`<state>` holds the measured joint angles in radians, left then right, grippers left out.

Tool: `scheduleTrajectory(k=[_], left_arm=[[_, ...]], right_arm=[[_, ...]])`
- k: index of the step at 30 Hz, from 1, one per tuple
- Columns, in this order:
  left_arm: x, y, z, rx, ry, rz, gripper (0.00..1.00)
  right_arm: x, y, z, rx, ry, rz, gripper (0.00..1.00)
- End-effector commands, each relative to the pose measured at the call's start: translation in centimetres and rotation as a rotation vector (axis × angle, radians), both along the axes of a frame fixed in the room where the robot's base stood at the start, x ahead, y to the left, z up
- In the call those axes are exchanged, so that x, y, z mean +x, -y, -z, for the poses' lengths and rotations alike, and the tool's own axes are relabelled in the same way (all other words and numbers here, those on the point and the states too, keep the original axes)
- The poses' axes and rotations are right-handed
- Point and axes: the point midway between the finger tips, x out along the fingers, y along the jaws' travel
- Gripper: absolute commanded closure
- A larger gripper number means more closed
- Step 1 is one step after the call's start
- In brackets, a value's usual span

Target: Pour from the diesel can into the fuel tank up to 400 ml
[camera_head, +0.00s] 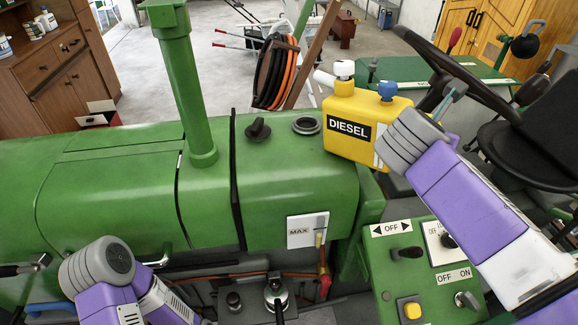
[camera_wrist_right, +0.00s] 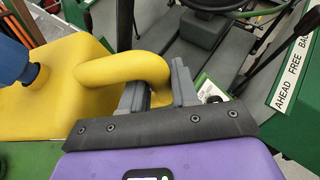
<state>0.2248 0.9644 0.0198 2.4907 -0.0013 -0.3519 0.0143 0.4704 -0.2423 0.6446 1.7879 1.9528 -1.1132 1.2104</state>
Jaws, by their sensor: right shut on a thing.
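The yellow diesel can (camera_head: 378,113) is at the right end of the green hood, roughly upright. It has a blue cap (camera_head: 387,91) and a white spout (camera_head: 323,78) pointing left. I cannot tell whether its base touches the hood. My right gripper (camera_wrist_right: 160,95) is shut on the can's yellow loop handle (camera_wrist_right: 120,68); the arm hides this grip in the head view. The fuel tank's round filler opening (camera_head: 306,125) is uncovered, left of the can. A MAX gauge (camera_head: 307,230) is on the tank's side; its level is unreadable.
A black knob-like cap (camera_head: 257,130) is on the hood left of the filler. A green exhaust pipe (camera_head: 185,85) rises further left. The steering wheel (camera_head: 455,70) and a black seat (camera_head: 545,130) are at right. A switch panel (camera_head: 410,270) is below.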

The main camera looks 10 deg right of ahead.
Motion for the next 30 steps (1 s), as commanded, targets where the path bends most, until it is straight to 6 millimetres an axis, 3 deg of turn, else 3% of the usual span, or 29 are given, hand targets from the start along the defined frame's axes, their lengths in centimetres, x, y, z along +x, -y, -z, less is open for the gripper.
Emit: scheduleTrajectory(k=[11,30], left_arm=[[0.0,0.0,0.0,0.0,0.0,0.0,0.57],[0.0,0.0,-1.8,0.0,0.0,0.0,0.57]], right_arm=[[0.1,-0.1,-0.1,-0.001,0.002,-0.002,1.0],[0.1,0.0,-1.4,-0.032,-0.034,0.0,1.0]])
